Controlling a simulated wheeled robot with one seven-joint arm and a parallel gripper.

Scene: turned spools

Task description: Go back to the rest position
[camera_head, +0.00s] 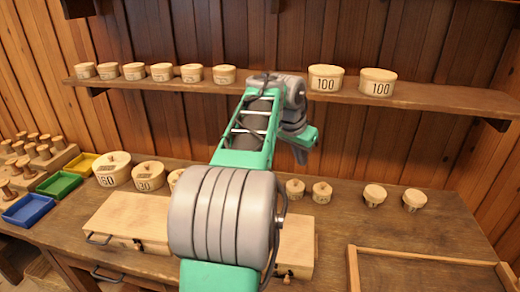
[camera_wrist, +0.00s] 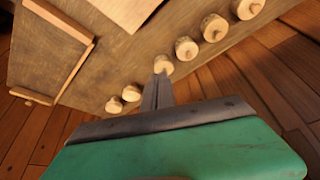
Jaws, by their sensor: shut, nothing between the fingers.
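My gripper (camera_head: 301,156) is raised above the workbench (camera_head: 400,243), in front of the back wall and below the shelf. In the wrist view its grey fingers (camera_wrist: 160,82) are together with nothing between them. It is apart from the bench and the small spools. My green and grey arm reaches from the lower middle of the head view up to shelf height and hides part of the bench, the box and a lidded round container.
A shelf (camera_head: 440,97) carries several round containers, two marked 100 (camera_head: 326,78). On the bench are a wooden box (camera_head: 115,222), lidded round containers (camera_head: 113,169), small spools (camera_head: 374,195) and a framed tray (camera_head: 353,270). Colored bins (camera_head: 29,209) stand left. The right bench middle is clear.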

